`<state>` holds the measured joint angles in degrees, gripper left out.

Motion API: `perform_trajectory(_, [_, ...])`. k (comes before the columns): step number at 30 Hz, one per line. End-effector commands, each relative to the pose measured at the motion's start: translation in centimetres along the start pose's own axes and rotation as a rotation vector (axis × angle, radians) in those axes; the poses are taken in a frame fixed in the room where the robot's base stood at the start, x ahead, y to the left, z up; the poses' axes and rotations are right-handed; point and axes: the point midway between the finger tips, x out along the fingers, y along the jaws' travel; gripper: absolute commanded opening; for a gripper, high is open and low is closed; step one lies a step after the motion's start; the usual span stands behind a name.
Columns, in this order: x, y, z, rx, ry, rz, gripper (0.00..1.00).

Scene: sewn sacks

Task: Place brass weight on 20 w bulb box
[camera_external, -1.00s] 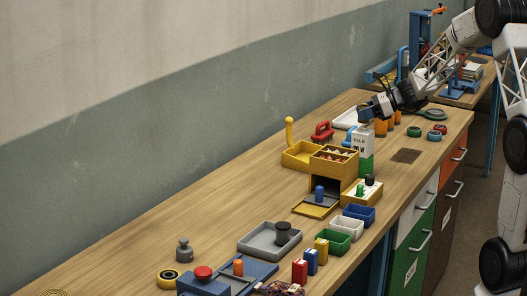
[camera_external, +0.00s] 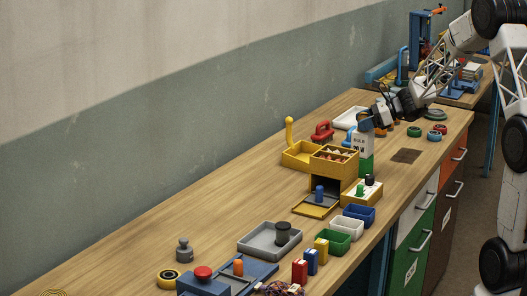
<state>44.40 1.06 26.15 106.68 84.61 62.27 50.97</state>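The bulb box (camera_external: 362,146), white above and green below, stands upright on the workbench beside the yellow box. I cannot make out a brass weight for certain. A grey knobbed weight (camera_external: 184,250) stands at the near left of the bench.
The yellow box (camera_external: 334,165) with a drawer stands left of the bulb box. Small bins (camera_external: 346,227), a grey tray (camera_external: 256,248) and blue fixtures (camera_external: 236,277) fill the near bench. The bench's left stretch (camera_external: 225,205) is clear.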

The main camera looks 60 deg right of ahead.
Motion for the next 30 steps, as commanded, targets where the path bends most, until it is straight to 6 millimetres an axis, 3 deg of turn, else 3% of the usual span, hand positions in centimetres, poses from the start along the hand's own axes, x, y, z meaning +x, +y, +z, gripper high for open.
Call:
perform_trajectory(14, [-0.7, 0.0, 0.3, -0.001, 0.000, -0.002, 0.68])
perform_trajectory(20, [-2.5, 0.0, 0.2, 0.000, 0.000, -0.001, 0.68])
perform_trajectory(30, [-7.5, -0.1, 0.3, 0.000, 0.000, -0.003, 0.68])
